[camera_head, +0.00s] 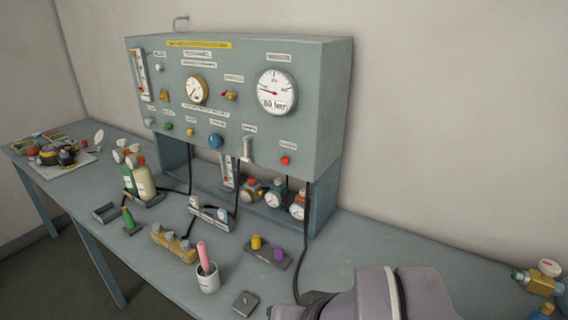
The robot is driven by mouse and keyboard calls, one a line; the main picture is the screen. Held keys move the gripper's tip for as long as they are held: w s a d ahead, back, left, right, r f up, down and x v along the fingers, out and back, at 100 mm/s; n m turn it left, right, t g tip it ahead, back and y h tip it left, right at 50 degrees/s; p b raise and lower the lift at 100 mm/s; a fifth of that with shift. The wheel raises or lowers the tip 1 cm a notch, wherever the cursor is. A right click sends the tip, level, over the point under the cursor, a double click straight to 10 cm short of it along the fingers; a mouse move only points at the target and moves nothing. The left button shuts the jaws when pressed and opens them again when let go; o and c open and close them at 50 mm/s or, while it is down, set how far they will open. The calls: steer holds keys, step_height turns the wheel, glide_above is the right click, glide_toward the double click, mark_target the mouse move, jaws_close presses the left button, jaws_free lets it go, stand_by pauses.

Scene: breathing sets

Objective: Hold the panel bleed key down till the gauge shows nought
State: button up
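A grey-green test panel (235,115) stands on the bench. It carries a large white gauge (277,91) with a red needle pointing left, and a smaller yellow-rimmed gauge (195,90). Along its lower part are a red button (286,160), a white lever (247,149), a blue knob (215,140) and small coloured buttons. The labels are too small to read, so I cannot tell which is the bleed key. My grey arm (420,298) fills the bottom edge, in front of the panel and well below it. Its dark end is partly cut off, and my gripper's fingers cannot be made out.
On the bench are a white cup (207,278) with a pink item, a block with yellow and purple caps (268,252), and green-and-cream cylinders (144,181). Black hoses hang under the panel. A brass valve (541,281) lies at far right; bare bench lies right of the panel.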

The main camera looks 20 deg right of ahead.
jaws_close()
stand_by(1.4)
